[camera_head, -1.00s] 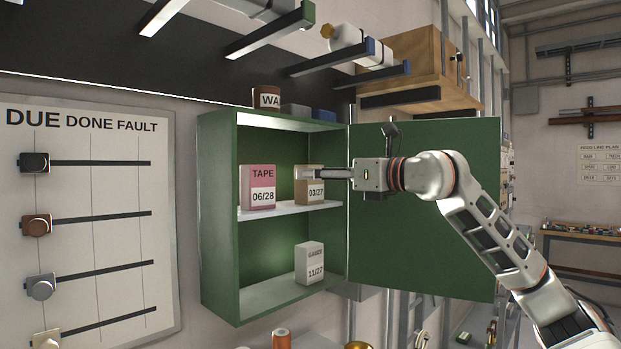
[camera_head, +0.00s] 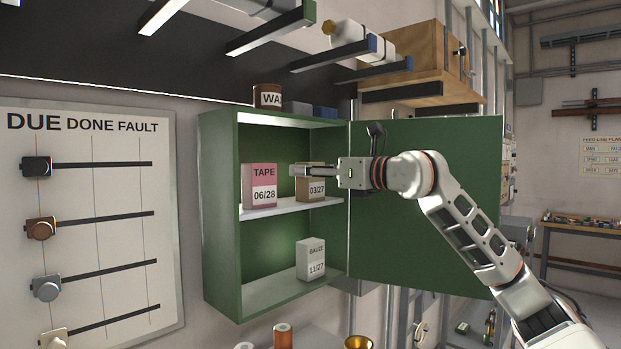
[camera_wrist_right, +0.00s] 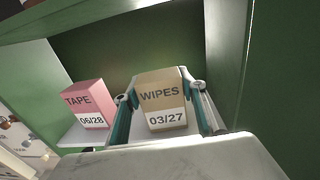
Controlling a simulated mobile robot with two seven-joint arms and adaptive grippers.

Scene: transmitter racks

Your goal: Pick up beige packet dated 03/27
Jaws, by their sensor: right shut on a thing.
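The beige packet (camera_head: 312,190) labelled 03/27 stands on the middle shelf (camera_head: 290,208) of the open green cabinet. In the right wrist view the beige packet (camera_wrist_right: 160,98) reads WIPES 03/27 and sits upright between the two fingers. My right gripper (camera_head: 298,171) reaches in from the right and is shut on the packet, across its upper part. In the right wrist view the right gripper (camera_wrist_right: 165,108) has a finger along each side of it. The packet appears to be at shelf level; I cannot tell whether it touches the shelf. My left gripper is not in view.
A pink TAPE packet (camera_head: 261,187) dated 06/28 stands just left on the same shelf. A white GAUZE packet (camera_head: 311,259) dated 11/27 stands on the cabinet floor. The green cabinet's side wall (camera_head: 219,210) and its open door (camera_head: 440,215) flank the space.

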